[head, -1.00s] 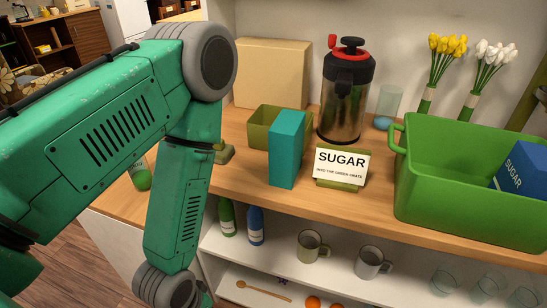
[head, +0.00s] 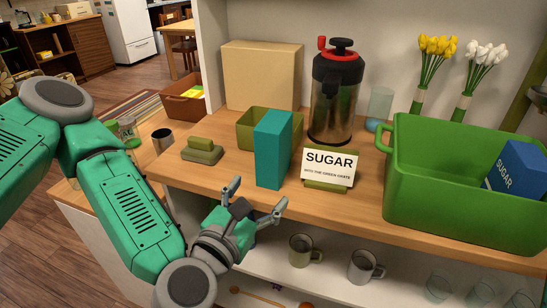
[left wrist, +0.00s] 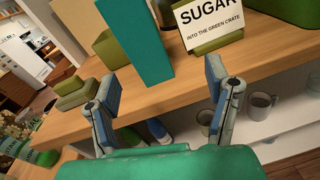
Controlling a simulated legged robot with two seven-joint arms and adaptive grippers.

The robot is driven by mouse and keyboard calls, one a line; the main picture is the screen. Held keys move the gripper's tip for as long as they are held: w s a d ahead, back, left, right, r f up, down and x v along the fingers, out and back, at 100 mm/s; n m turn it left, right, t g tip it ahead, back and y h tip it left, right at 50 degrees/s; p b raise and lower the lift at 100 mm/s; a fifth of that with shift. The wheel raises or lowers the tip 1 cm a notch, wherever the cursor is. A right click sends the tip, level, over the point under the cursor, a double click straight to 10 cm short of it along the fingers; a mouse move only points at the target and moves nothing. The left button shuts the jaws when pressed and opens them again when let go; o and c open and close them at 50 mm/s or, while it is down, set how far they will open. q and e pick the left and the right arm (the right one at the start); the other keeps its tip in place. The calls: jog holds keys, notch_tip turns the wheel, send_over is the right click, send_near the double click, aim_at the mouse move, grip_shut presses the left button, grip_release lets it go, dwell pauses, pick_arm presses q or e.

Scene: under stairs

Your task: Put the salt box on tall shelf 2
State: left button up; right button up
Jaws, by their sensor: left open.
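A plain teal upright box (head: 272,150) stands on the wooden counter, left of the SUGAR sign; no label shows on its visible faces, so I cannot tell for sure that it is the salt box. Its lower part also shows in the left wrist view (left wrist: 137,40). My left gripper (head: 256,196) is open and empty, just in front of the counter edge and below the teal box, not touching it. In the left wrist view its two fingers (left wrist: 160,80) are spread apart toward the box. My right gripper is not in view. I cannot pick out tall shelf 2.
The SUGAR sign (head: 329,169) stands right of the teal box. A green crate (head: 440,208) holds a blue sugar box (head: 520,172). An olive bin (head: 244,128) and drink dispenser (head: 336,95) stand behind. A green dish with a block (head: 202,152) lies left. Mugs (head: 304,250) stand below.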

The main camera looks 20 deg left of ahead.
aim_at(265, 154)
pick_arm(q)
jog(key=w+n+b, duration=0.1)
jog(key=b, duration=0.1)
jog(key=w+a+r+n+y+b, duration=0.1)
jog(key=b, duration=0.1)
jog(key=w+a+n+t+b, duration=0.1)
jog(key=b, duration=0.1)
jog(key=shift+w+r+y, duration=0.25)
jog(key=shift+r+y, duration=0.05)
jog(key=shift+r, duration=0.05)
jog(key=w, duration=0.5)
jog(key=shift+w+d+r, duration=0.1)
jog(key=shift+d+r, duration=0.05)
jog(key=shift+r, duration=0.15)
jog(key=shift+w+d, duration=0.2)
jog(key=shift+w, duration=2.75)
jog(key=c, duration=1.5)
